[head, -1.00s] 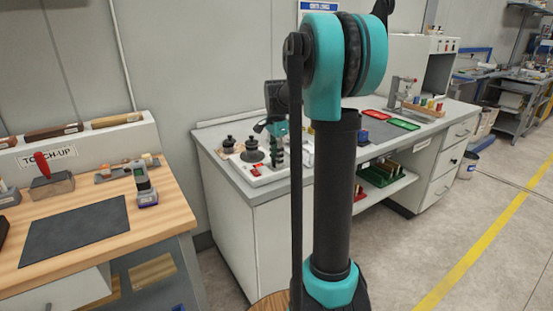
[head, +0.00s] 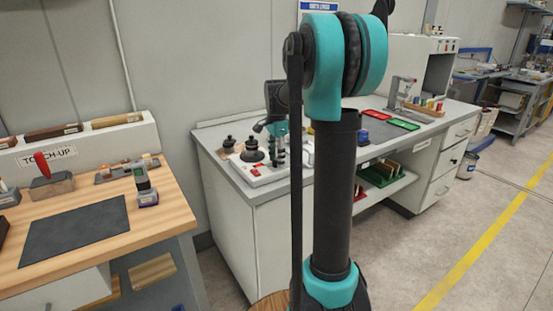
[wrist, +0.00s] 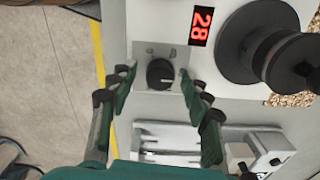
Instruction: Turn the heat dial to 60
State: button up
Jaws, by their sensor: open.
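The heat dial (wrist: 160,74) is a round black knob on a light grey plate in the wrist view. A red display (wrist: 201,26) beside it reads 28, seen rotated. My gripper (wrist: 155,75) has its two green fingers spread, one on each side of the dial, with a gap visible around the knob. Whether a fingertip touches the dial cannot be told. In the head view my gripper is mostly hidden behind my arm, above the white unit (head: 257,172) on the grey bench. The dial is not discernible there.
A large black round part (wrist: 262,42) stands close to the right of the dial in the wrist view. A metal fixture (wrist: 170,140) lies below it. In the head view, red (head: 374,115) and green (head: 404,124) trays lie further along the bench. A wooden touch-up table (head: 100,250) stands at left.

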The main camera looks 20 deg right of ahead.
notch_tip(320, 180, up, 12)
dwell(0.5)
jog(key=s+a+f+n+t, duration=0.2)
jog(key=s+f+n, duration=0.6)
jog(key=s+f, duration=0.5)
jog(key=s+a+f+n+t, duration=0.2)
jog(key=s+f+n, duration=0.5)
jog(key=s+f, duration=0.6)
jog(key=shift+s+a+n, duration=0.15)
jog(key=shift+s+n, duration=0.2)
jog(key=shift+n, duration=0.05)
